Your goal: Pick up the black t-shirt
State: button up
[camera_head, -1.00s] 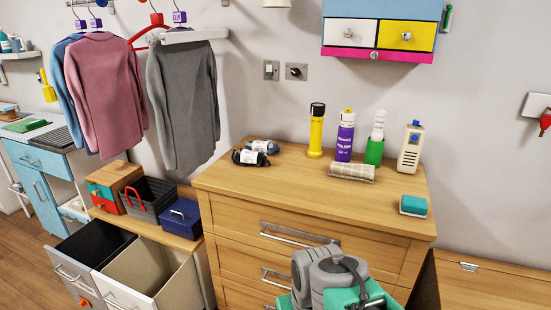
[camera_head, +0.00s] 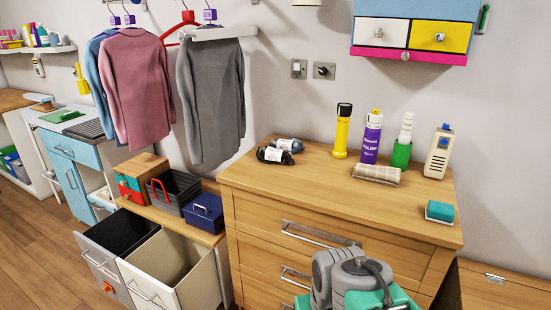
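I see no garment that is clearly a black t-shirt. A small black bundle (camera_head: 274,156) with a pale label lies at the back left of the wooden dresser top. A dark grey-blue bundle (camera_head: 288,144) lies just behind it. At this size I cannot tell what either bundle is. A dark grey long-sleeved top (camera_head: 212,105) hangs on the wall rail, with a pink top (camera_head: 138,90) and a blue one (camera_head: 97,85) to its left. Grey and teal links of my arm show at the bottom centre. My gripper's fingertips are not in view.
Wooden floor (camera_head: 40,250) is clear further left.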

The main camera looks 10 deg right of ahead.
aim_at(267, 154)
jog(key=u, duration=1.45)
jog(key=i, duration=1.3)
jog(key=z, duration=2.9)
